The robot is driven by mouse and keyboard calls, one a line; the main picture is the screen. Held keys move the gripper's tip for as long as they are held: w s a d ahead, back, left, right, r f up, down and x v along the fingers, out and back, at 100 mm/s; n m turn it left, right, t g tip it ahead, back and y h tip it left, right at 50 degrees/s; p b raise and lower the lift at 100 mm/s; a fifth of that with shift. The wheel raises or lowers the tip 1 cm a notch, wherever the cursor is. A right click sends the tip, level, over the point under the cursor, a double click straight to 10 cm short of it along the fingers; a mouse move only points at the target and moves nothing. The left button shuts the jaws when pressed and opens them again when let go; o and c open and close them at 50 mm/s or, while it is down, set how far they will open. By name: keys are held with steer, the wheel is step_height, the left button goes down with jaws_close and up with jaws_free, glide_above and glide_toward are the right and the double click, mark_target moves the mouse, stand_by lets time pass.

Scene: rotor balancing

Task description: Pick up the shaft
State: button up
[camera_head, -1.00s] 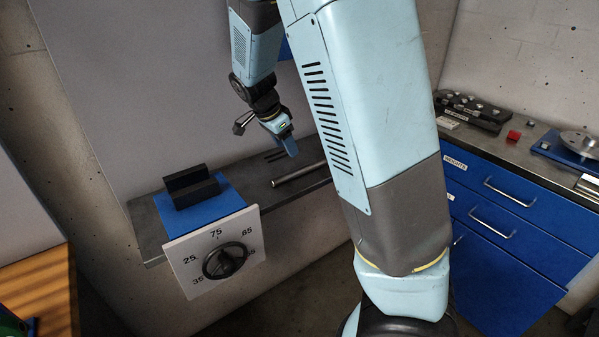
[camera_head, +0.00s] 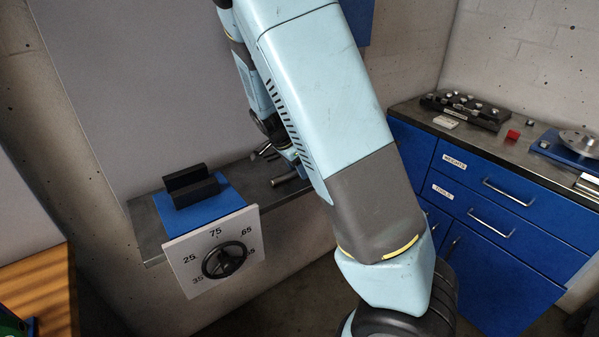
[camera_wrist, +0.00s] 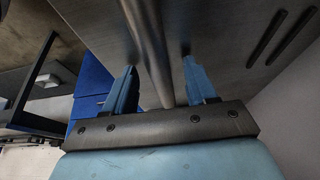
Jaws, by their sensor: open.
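The shaft is a plain grey metal rod. In the head view only its left end (camera_head: 280,180) shows on the wall shelf (camera_head: 257,187); my arm hides the rest. In the wrist view the shaft (camera_wrist: 150,45) runs lengthwise between the two blue fingers of my gripper (camera_wrist: 158,65). The fingers are open, one on each side of the rod, with a gap on both sides. Whether the rod is fully down between the fingertips, I cannot tell. In the head view my fingers are mostly hidden behind my arm.
A blue block with a black slotted holder (camera_head: 192,187) and a dial panel (camera_head: 213,252) stand left on the shelf. Slots (camera_wrist: 268,38) show in the shelf surface. At right, a blue drawer cabinet (camera_head: 490,215) carries a black rack (camera_head: 466,110) and a red cube (camera_head: 513,135).

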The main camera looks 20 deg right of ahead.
jaws_close()
stand_by(0.5)
stand_by(0.9)
